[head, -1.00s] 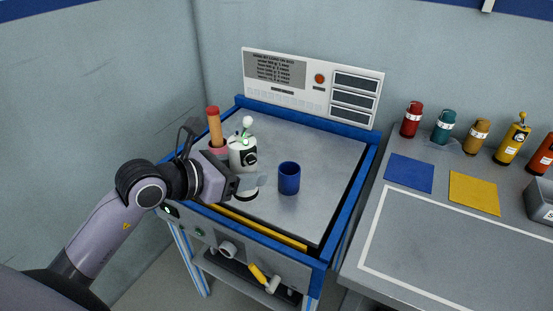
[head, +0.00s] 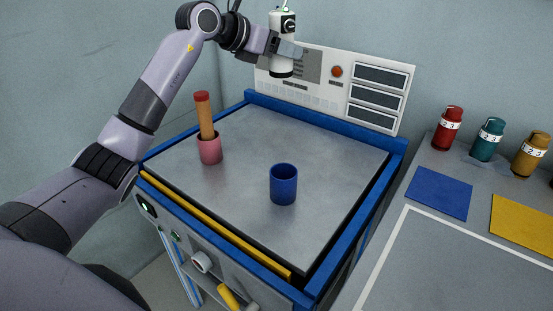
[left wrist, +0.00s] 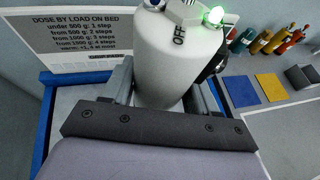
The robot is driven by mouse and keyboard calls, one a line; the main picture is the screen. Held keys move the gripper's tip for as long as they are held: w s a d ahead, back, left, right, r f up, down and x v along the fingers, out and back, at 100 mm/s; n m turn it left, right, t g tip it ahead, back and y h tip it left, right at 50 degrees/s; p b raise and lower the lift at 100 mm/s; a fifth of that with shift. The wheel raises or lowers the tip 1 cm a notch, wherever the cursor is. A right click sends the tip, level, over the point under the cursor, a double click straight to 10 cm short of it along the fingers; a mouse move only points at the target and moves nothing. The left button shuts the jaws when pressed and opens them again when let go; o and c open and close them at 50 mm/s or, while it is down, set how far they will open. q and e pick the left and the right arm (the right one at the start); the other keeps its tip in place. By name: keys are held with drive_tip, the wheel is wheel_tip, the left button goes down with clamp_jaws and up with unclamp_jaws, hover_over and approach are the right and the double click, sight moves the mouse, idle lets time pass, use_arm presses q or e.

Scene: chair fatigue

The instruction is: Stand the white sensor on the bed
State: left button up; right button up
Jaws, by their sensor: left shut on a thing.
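The white sensor (head: 282,62) is a white cylinder with a black band and a small green-lit tip on top. My left gripper (head: 286,47) is shut on it and holds it upright, high above the bed, in front of the panel. In the left wrist view the sensor (left wrist: 172,55) stands between the fingers, with "OFF" written on its side and a green light glowing. The bed (head: 240,190) is a grey metal plate with a blue rim. My right gripper is not in view.
On the bed stand a pink cup (head: 209,149) holding a brown, red-topped stick (head: 204,115), and a blue cup (head: 284,184). The panel (head: 392,72) rises behind. The bed's back and right areas are clear. Several bottles stand on the right-hand table.

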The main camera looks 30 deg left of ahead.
use_arm(q)
drive_tip(key=shift+w+a+f, duration=0.1)
drive_tip(key=shift+f, duration=0.1)
wheel_tip(320, 180, down, 19)
drive_tip(key=shift+b, duration=1.1)
drive_tip(key=shift+f, duration=0.1)
drive_tip(key=o, duration=1.1)
drive_tip(key=shift+f, duration=0.15)
drive_tip(key=shift+o, duration=0.2)
